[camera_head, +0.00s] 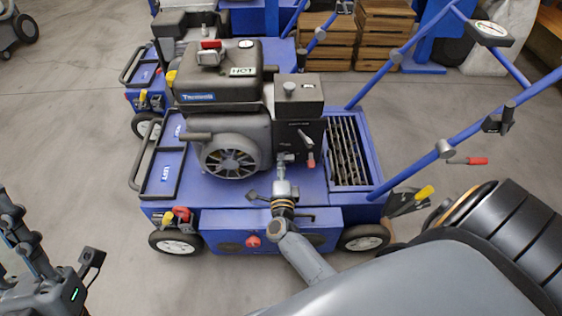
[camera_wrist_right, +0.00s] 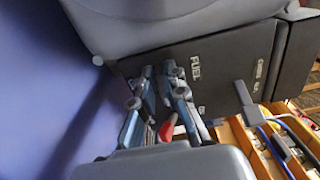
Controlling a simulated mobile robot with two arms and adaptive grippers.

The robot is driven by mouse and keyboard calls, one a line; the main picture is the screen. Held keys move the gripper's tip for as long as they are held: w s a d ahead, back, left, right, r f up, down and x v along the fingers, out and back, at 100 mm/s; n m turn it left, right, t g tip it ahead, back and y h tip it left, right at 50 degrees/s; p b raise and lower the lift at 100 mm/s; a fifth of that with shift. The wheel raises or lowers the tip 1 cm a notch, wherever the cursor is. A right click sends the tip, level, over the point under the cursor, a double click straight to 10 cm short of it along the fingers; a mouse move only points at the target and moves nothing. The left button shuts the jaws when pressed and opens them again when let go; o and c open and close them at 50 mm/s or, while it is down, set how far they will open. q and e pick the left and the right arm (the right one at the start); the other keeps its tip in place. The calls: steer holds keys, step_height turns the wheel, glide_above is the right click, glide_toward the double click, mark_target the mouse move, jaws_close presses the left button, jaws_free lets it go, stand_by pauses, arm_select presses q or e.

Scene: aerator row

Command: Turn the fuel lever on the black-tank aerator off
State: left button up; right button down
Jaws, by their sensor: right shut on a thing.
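The black-tank aerator has a blue deck, a black fuel tank (camera_head: 215,88) and a dark control panel (camera_head: 300,110). My right gripper (camera_head: 281,160) reaches the lower left of that panel. In the right wrist view its fingers (camera_wrist_right: 160,105) are closed together beside the FUEL label (camera_wrist_right: 195,68). A red part of the fuel lever (camera_wrist_right: 168,130) shows between them; the rest of the lever is hidden. A red-tipped lever (camera_head: 310,158) shows just right of the gripper in the head view. My left gripper (camera_head: 88,264) is at the lower left, away from the aerator; its jaw state is unclear.
A grey choke lever (camera_wrist_right: 246,103) stands right of the gripper in the wrist view. The aerator's blue handlebar (camera_head: 440,150) rises at the right, near my right arm. Another blue machine (camera_head: 150,70) stands behind. Wooden crates (camera_head: 385,30) are at the back. Floor at left is clear.

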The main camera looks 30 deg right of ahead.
steer(key=shift+w+d+r, duration=0.1)
steer(key=shift+w+r, duration=0.05)
steer(key=shift+r, duration=0.1)
steer(key=c, duration=1.5)
jaws_free()
steer(key=shift+o, duration=0.6)
steer(key=shift+f, duration=0.1)
steer(key=shift+f, duration=0.1)
steer(key=shift+s+a+f, duration=0.1)
steer(key=shift+s+a, duration=0.25)
steer(key=shift+s, duration=0.15)
steer(key=v, duration=0.6)
steer(key=shift+s+a, duration=0.1)
steer(key=shift+s, duration=0.1)
